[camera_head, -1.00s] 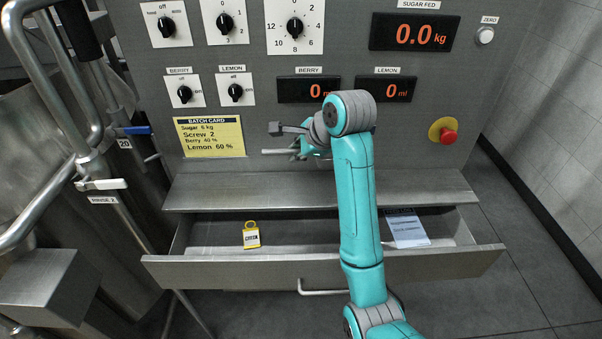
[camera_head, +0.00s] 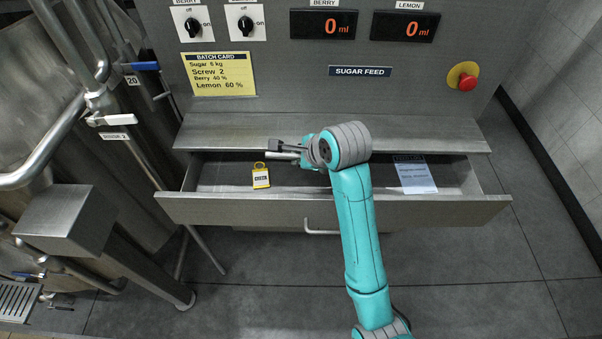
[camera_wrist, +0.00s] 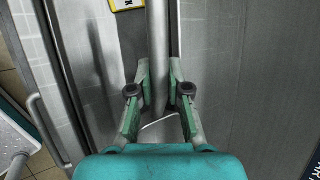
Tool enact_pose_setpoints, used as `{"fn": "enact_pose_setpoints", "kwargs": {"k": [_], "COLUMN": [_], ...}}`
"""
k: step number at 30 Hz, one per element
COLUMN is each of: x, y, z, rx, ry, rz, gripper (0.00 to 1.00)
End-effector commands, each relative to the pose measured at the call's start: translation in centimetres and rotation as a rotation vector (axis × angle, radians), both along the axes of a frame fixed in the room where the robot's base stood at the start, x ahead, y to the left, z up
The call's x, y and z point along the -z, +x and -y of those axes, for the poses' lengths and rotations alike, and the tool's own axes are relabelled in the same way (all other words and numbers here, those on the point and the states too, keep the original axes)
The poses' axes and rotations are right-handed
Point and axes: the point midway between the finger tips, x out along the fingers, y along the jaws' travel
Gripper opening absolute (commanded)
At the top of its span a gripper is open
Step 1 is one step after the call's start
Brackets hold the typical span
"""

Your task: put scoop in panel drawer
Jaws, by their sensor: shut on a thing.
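My gripper (camera_head: 290,149) is shut on the scoop, over the open panel drawer (camera_head: 270,212) near the rear ledge. In the wrist view the scoop's grey metal rod (camera_wrist: 157,40) runs between the two fingers (camera_wrist: 159,78). Only a short pale part of the scoop (camera_head: 281,156) shows in the head view, left of the gripper; the rest is hidden by the gripper or out of frame. The drawer is pulled out below the panel, and its middle is partly hidden behind my arm.
The panel ledge (camera_head: 230,132) overhangs the drawer's back. Pipes and a steel box (camera_head: 65,220) stand at left. Bare drawer floor shows between tag and arm.

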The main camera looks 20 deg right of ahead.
Motion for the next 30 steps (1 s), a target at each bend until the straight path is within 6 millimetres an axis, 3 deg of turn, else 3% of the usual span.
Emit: {"fn": "enact_pose_setpoints", "kwargs": {"k": [4,11,19,30], "x": [2.7,4.0,7.3,7.8], "y": [-0.1,0.0,0.0,0.0], "z": [0.0,0.0,0.0,0.0], "rx": [0.001,0.000,0.000,0.000], "ry": [0.000,0.001,0.000,0.001], "rz": [-0.002,0.001,-0.001,0.001], "gripper": [0.00,0.00,0.00,0.00]}}
